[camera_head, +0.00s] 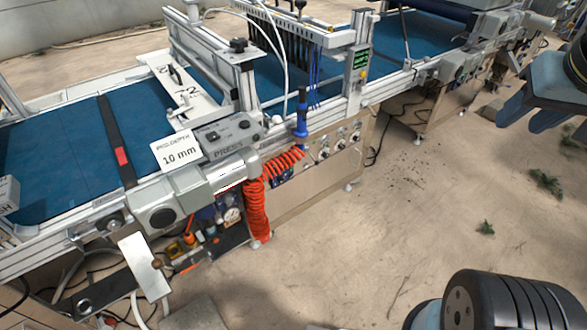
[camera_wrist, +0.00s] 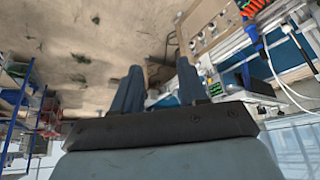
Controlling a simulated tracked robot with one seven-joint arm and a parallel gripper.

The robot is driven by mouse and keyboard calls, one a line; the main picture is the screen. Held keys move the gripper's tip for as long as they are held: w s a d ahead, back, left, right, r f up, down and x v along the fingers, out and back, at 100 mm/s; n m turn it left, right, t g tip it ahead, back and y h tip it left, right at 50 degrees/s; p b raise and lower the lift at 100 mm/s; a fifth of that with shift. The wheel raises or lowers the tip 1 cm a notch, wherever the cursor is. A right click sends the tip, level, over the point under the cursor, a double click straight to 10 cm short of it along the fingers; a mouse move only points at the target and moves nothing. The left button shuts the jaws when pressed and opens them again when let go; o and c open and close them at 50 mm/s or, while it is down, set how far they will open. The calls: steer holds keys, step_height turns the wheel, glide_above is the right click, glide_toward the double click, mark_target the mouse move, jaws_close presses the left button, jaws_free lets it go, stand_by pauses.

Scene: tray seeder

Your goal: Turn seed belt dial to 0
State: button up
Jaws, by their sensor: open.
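A wooden control panel (camera_head: 281,198) under the conveyor carries several small round dials (camera_head: 323,152). The dials' labels and settings are too small to read, so I cannot tell which one is the seed belt dial. The panel also shows small at the top of the tilted wrist view (camera_wrist: 205,30). My gripper (camera_head: 528,119) is at the upper right of the head view, well apart from the panel, with its dark blue fingers spread. In the wrist view my gripper (camera_wrist: 158,72) is open with nothing between the fingers.
A blue conveyor belt (camera_head: 60,150) runs along the machine's top. A coiled orange hose (camera_head: 257,208) hangs left of the panel. A grey press box (camera_head: 232,137) and a "10 mm" card (camera_head: 177,152) stand above. Bare sandy floor (camera_head: 400,220) lies before the panel.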

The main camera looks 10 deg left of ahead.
steer(key=shift+o, duration=1)
steer(key=shift+w+a, duration=0.2)
steer(key=shift+o, duration=0.2)
steer(key=shift+w, duration=0.35)
steer(key=w+a+f+n+t+y, duration=0.1)
steer(key=w+a+f+n+t, duration=0.15)
steer(key=w, duration=1.05)
steer(key=w+a+f+n+t, duration=0.1)
steer(key=w+a+f, duration=0.25)
steer(key=w, duration=1.05)
steer(key=w+a+f+n+t+y, duration=0.2)
steer(key=w+a+f+n+y, duration=0.1)
steer(key=w+a+f, duration=1.2)
steer(key=w+a+f+n+y, duration=0.1)
steer(key=a+f+y, duration=0.15)
steer(key=f, duration=0.45)
steer(key=w+a+f+n+y, duration=0.1)
steer(key=w+a+f, duration=0.1)
steer(key=a+f, duration=0.35)
steer(key=n+y, duration=0.2)
steer(key=y, duration=0.5)
glide_toward(283, 182)
steer(key=x, duration=0.8)
steer(key=shift+w+a, duration=0.2)
steer(key=shift+a, duration=0.15)
